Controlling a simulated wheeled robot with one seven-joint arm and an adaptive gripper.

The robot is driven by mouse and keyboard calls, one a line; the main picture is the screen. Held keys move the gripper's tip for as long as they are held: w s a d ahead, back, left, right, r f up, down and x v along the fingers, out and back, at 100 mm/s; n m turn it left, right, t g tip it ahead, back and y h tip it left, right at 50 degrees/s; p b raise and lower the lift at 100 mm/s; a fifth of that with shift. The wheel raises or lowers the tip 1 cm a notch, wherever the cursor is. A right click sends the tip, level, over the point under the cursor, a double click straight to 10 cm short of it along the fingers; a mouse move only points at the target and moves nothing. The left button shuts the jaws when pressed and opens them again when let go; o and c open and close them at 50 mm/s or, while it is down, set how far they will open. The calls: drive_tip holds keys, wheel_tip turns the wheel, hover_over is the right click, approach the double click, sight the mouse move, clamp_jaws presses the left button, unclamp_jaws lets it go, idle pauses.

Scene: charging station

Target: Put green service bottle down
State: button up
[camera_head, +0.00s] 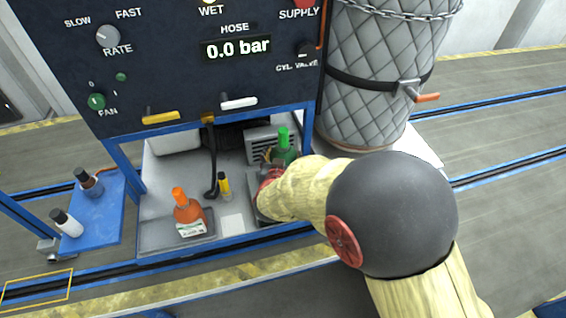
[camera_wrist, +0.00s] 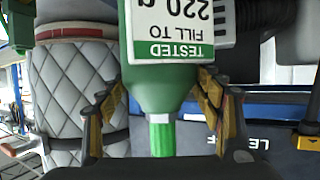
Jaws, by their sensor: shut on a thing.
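The green service bottle (camera_head: 285,150) is upright in the head view, its green cap up, at the right side of the station's lower shelf (camera_head: 160,238). My arm hides its lower part, so I cannot tell if its base touches anything. In the wrist view the green bottle (camera_wrist: 160,80) appears upside down with a white "TESTED FILL TO 220 g" label. My gripper (camera_wrist: 162,108) is shut on it, with a finger on each side near the shoulder below the neck.
An orange bottle (camera_head: 187,212) stands in a tray on the shelf's left. A yellow-and-black item (camera_head: 224,185) and a hanging hose (camera_head: 212,160) are between. Two small bottles are on a blue side shelf (camera_head: 103,215). A quilted cylinder (camera_head: 375,80) stands at right.

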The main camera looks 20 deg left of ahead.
drive_tip(key=shift+w+a+f, duration=0.15)
drive_tip(key=shift+w+f, duration=0.1)
wheel_tip(320, 180, down, 3)
drive_tip(key=shift+w+f+b, duration=0.1)
drive_tip(key=shift+f+b, duration=0.05)
drive_tip(key=shift+b, duration=0.6)
drive_tip(key=o, duration=2.1)
drive_tip(key=shift+f, duration=0.15)
